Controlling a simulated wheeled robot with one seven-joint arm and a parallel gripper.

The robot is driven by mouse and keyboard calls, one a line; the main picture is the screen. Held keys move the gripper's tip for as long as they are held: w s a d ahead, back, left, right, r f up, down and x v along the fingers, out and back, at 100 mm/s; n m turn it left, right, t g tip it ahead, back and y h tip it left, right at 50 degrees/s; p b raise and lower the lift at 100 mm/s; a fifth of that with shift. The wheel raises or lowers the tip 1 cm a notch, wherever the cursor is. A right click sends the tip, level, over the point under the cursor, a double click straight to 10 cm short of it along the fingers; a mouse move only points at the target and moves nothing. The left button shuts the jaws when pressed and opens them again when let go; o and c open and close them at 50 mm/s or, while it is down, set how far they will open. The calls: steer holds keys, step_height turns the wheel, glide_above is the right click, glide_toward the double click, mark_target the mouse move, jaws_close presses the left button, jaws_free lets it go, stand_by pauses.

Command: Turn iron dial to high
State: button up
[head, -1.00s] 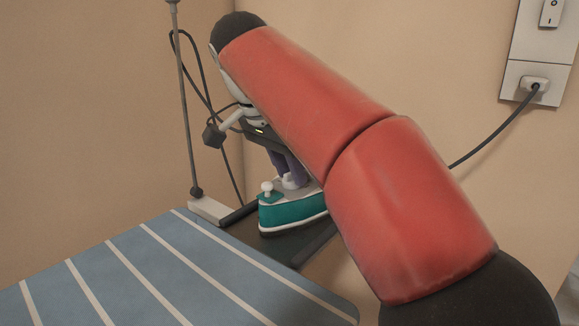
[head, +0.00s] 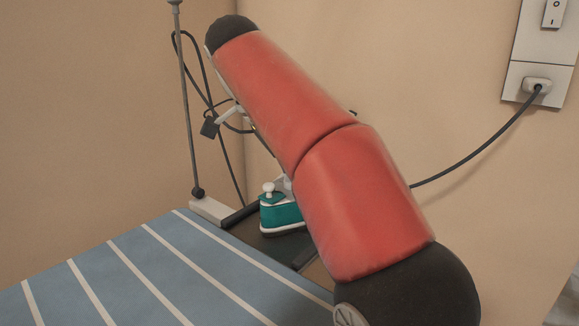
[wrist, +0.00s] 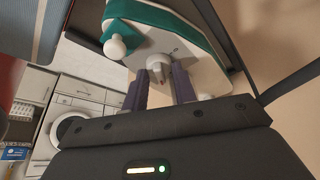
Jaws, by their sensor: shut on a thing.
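The teal and white iron (head: 281,217) stands on the dark rest at the far end of the ironing board, partly hidden behind my arm. A white round knob (head: 268,187) sticks up from its near end. In the wrist view the iron (wrist: 195,45) fills the top, with the white knob (wrist: 116,47) at its left. My gripper (wrist: 161,80) has its purple fingers on either side of the light iron dial (wrist: 158,65) and is shut on it. The dial's markings cannot be read. My arm hides the fingers in the head view.
The blue striped ironing board (head: 140,275) lies in front. A thin upright rod (head: 188,110) with a dark cord stands behind left. A cord runs from the wall socket (head: 537,86) behind my arm. A washing machine (wrist: 68,125) shows in the wrist view.

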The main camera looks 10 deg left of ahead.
steer(key=o, duration=1)
steer(key=shift+c, duration=0.2)
